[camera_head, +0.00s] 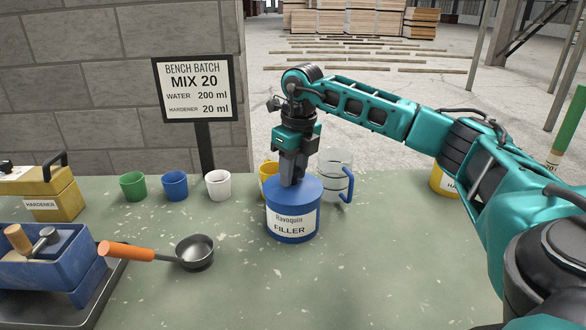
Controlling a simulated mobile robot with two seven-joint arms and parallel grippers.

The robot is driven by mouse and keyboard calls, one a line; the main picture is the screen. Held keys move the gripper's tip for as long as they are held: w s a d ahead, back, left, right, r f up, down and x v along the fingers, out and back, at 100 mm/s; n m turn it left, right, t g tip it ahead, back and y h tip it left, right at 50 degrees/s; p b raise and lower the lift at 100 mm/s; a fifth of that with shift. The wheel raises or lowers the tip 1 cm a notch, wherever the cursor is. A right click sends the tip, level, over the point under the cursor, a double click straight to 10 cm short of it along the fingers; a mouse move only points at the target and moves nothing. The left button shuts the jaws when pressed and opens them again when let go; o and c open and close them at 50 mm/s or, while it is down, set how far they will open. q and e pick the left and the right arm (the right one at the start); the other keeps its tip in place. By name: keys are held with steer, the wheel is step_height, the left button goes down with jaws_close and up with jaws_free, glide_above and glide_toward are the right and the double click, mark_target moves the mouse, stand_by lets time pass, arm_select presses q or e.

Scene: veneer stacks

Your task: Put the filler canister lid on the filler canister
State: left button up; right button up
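The blue filler canister (291,222) with a white FILLER label stands upright on the green bench, at the middle of the head view. The blue filler canister lid (308,189) lies over its top, level as far as I can see. No gap shows between lid and canister, but I cannot tell whether it is fully seated. My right gripper (291,180) points straight down at the middle of the lid, its grey fingers close together. They appear shut on the lid's grip, which they hide. My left gripper is not in view.
A clear jug (333,163) with a blue handle and a partly hidden yellow cup (267,172) stand close behind the canister. Green, blue and white cups, an orange-handled ladle (196,252), a blue toolbox and a yellow HARDENER container (49,197) are left.

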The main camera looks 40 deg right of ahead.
steer(key=o, duration=0.5)
steer(key=shift+o, duration=0.2)
steer(key=shift+r, duration=0.1)
step_height(320, 180, up, 13)
steer(key=s+p, duration=0.1)
steer(key=shift+s, duration=0.3)
steer(key=shift+f, duration=0.2)
